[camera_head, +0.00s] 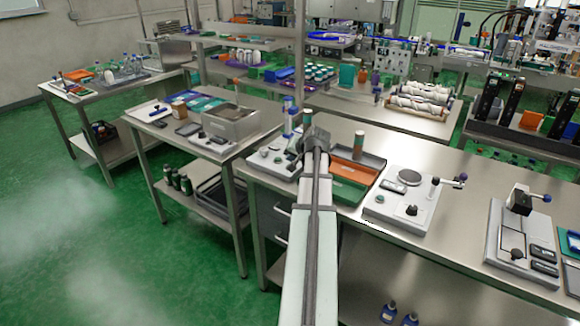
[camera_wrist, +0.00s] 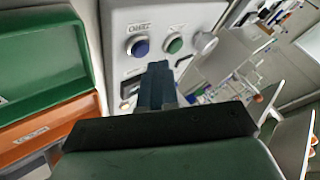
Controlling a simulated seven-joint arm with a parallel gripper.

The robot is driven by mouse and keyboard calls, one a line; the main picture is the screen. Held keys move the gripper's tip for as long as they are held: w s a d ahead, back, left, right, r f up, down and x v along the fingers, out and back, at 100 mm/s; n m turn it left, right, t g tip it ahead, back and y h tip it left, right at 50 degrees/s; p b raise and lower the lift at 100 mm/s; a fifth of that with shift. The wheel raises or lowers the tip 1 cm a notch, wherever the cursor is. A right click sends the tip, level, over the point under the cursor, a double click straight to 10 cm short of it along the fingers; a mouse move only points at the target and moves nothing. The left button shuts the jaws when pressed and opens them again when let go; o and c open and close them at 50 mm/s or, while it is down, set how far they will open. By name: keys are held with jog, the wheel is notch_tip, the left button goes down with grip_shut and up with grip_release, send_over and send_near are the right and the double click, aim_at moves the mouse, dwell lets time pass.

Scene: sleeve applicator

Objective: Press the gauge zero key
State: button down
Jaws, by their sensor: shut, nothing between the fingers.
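My gripper (camera_wrist: 158,68) is shut and empty, its dark blue-grey fingertips together. In the wrist view they point at a light panel (camera_wrist: 117,18) with a round blue key (camera_wrist: 138,47) and a round green key (camera_wrist: 174,43). A small label by the blue key seems to read ZERO, but it is blurred. The fingertips appear just below and right of the blue key; I cannot tell whether they touch the panel. In the head view my gripper (camera_head: 314,140) is over the right edge of the light gauge unit (camera_head: 271,165), and my arm hides part of it.
A grey knob (camera_wrist: 204,44) stands right of the green key. Green and orange trays (camera_head: 350,172) lie right of the unit, close to my arm. Another light device with a round plate (camera_head: 411,191) stands farther right. Bottles (camera_head: 288,118) stand behind the unit.

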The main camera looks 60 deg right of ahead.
jog(key=shift+f, duration=0.8)
dwell(1.0)
dwell(0.4)
jog(key=shift+r, duration=0.8)
jog(key=shift+r, duration=0.15)
jog(key=shift+r, duration=2.4)
